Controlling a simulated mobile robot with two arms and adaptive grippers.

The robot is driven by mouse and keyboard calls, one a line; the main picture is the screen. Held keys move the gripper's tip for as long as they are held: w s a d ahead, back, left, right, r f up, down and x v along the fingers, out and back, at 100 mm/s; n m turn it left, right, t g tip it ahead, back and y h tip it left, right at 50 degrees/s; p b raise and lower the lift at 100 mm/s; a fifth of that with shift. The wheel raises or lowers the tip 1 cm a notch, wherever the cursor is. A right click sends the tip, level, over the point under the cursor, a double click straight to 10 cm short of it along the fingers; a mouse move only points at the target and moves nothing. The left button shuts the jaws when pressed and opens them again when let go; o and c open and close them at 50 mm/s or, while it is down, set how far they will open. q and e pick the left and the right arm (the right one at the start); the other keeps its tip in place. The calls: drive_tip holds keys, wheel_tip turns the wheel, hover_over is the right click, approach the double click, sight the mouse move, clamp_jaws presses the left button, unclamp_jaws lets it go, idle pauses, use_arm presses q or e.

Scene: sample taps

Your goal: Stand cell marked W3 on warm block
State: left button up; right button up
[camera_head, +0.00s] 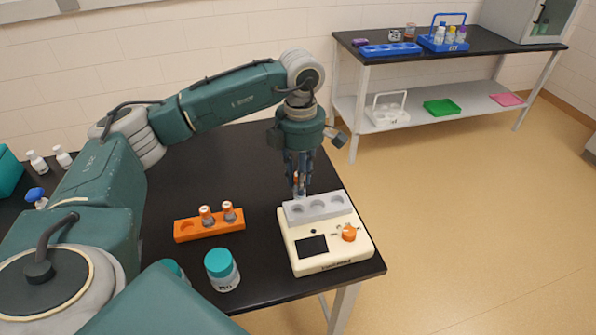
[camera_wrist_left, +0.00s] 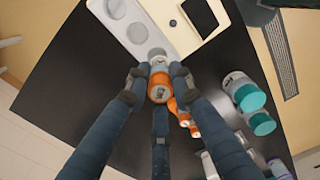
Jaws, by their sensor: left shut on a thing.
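My left gripper (camera_head: 300,188) points straight down over the left end of the warm block's grey top (camera_head: 335,205). In the left wrist view its fingers (camera_wrist_left: 158,78) are closed around a small cell (camera_wrist_left: 159,91) with an orange band and pale top. No mark on it is readable. The cell is at the end well of the block (camera_wrist_left: 116,12); whether it hangs just above or is seated I cannot tell. The block's other wells look empty. My right gripper is not in view.
An orange rack (camera_head: 183,234) holds two similar cells (camera_head: 206,214), its left well empty. A teal-capped jar (camera_head: 222,270) stands in front. The warm block's base (camera_head: 328,255) has a dark screen and orange knob, near the black table's right edge. A shelf table (camera_head: 460,58) stands behind.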

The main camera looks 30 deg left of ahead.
use_arm(q)
drive_tip(key=shift+w+a+n, duration=0.15)
drive_tip(key=shift+a+n, duration=0.2)
drive_tip(key=shift+n, duration=0.15)
drive_tip(key=shift+a, duration=0.1)
drive_tip(key=shift+f+n+b, duration=0.3)
drive_tip(key=shift+f+b, duration=0.1)
drive_tip(key=shift+f, duration=0.15)
wheel_tip(320, 180, down, 3)
drive_tip(key=shift+r+b, duration=0.15)
drive_tip(key=shift+b, duration=0.7)
drive_tip(key=shift+f, duration=0.45)
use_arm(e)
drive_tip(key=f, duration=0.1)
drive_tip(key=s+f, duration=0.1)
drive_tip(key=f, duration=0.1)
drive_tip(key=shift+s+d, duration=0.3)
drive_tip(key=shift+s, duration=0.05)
use_arm(q)
drive_tip(key=shift+o, duration=0.2)
drive_tip(key=shift+f+b, duration=0.15)
drive_tip(key=shift+b, duration=0.25)
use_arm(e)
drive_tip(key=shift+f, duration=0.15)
use_arm(q)
drive_tip(key=shift+f+b, duration=0.55)
drive_tip(key=shift+f, duration=0.1)
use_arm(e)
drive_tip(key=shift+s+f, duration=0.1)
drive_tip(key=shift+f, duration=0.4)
